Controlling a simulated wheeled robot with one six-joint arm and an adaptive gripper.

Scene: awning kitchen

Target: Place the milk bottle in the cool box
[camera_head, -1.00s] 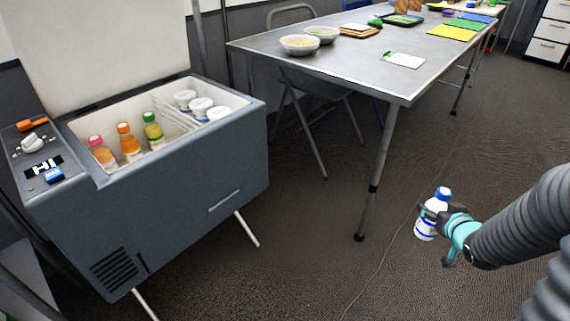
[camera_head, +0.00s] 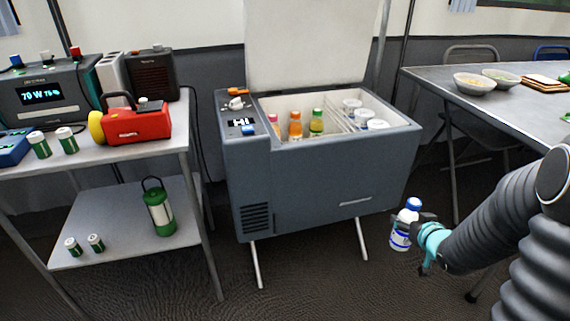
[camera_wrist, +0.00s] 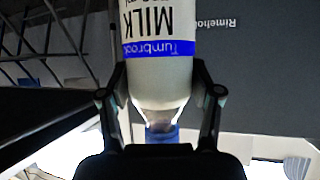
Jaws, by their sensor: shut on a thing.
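The milk bottle (camera_head: 402,229) is white with a blue cap and blue label bands. My gripper (camera_head: 422,228) is shut on it and holds it roughly upright, in front of and below the right part of the cool box. In the wrist view the milk bottle (camera_wrist: 160,60) sits between both fingers of my gripper (camera_wrist: 162,95), its "MILK" label readable. The cool box (camera_head: 300,185) is dark grey-blue on thin legs, with its pale lid (camera_head: 305,45) raised. Inside stand three coloured bottles (camera_head: 295,125) at left and several white-lidded tubs (camera_head: 352,108) at right, behind a wire divider.
A metal table (camera_head: 490,98) with bowls (camera_head: 474,83) stands at the right. The floor before the cool box is clear.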

